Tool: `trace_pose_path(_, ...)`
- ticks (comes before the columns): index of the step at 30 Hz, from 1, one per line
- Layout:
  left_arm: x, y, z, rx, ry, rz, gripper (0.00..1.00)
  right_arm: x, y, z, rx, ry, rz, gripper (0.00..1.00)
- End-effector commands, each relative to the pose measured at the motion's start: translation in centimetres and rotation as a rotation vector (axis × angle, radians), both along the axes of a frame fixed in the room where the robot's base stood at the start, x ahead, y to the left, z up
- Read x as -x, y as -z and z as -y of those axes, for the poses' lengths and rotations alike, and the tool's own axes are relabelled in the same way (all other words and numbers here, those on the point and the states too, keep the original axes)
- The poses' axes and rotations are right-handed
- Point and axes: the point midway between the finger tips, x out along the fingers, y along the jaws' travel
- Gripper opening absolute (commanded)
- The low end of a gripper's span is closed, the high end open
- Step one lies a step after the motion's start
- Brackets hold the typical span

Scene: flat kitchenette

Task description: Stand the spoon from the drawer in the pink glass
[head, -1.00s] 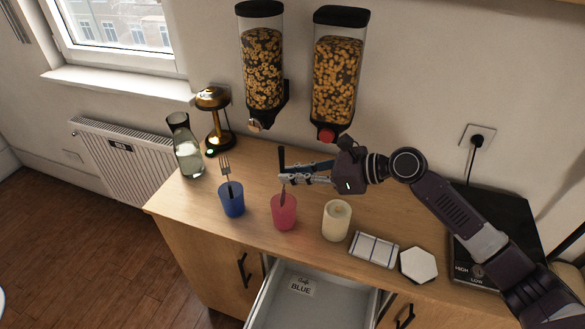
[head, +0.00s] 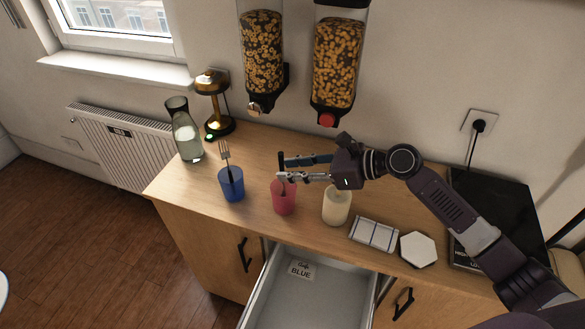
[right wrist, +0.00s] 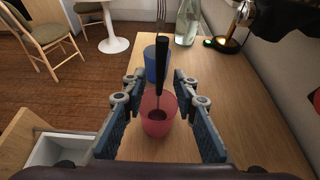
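The pink glass (head: 284,200) stands upright on the counter, between a blue glass and a candle. The spoon (right wrist: 161,68) stands in it, bowl end down and dark handle up; its handle also shows in the head view (head: 281,159). My right gripper (head: 286,168) is just above the glass. In the right wrist view its fingers (right wrist: 157,88) are spread on both sides of the handle, with a gap on each side. The drawer (head: 325,292) is pulled out, with a "Cafe BLUE" label inside and no cutlery visible. My left gripper is out of view.
A blue glass (head: 232,186) holding a fork (head: 225,150) stands left of the pink glass. A candle (head: 336,206), a folded cloth (head: 374,234) and a white hexagonal coaster (head: 418,249) lie to the right. A carafe (head: 186,135) and a lamp (head: 214,100) stand behind; cereal dispensers (head: 338,65) hang above.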

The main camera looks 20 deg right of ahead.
Motion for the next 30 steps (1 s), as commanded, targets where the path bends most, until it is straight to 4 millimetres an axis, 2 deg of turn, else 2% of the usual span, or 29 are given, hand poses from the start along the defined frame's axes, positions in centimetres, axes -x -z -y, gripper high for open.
trace_pose_path(11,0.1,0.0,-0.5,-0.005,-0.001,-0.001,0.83,0.3,-0.2,0.5,0.002,0.000,-0.001,0.30)
trace_pose_path(14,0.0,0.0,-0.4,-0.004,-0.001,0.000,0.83,1.0,-0.6,1.6,0.004,0.002,-0.002,0.30)
trace_pose_path(24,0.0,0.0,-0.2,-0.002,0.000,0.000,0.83,4.8,-3.3,7.0,0.004,0.000,-0.004,0.30)
trace_pose_path(30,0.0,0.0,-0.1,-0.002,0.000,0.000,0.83,5.9,-4.3,8.8,0.001,0.001,-0.003,0.30)
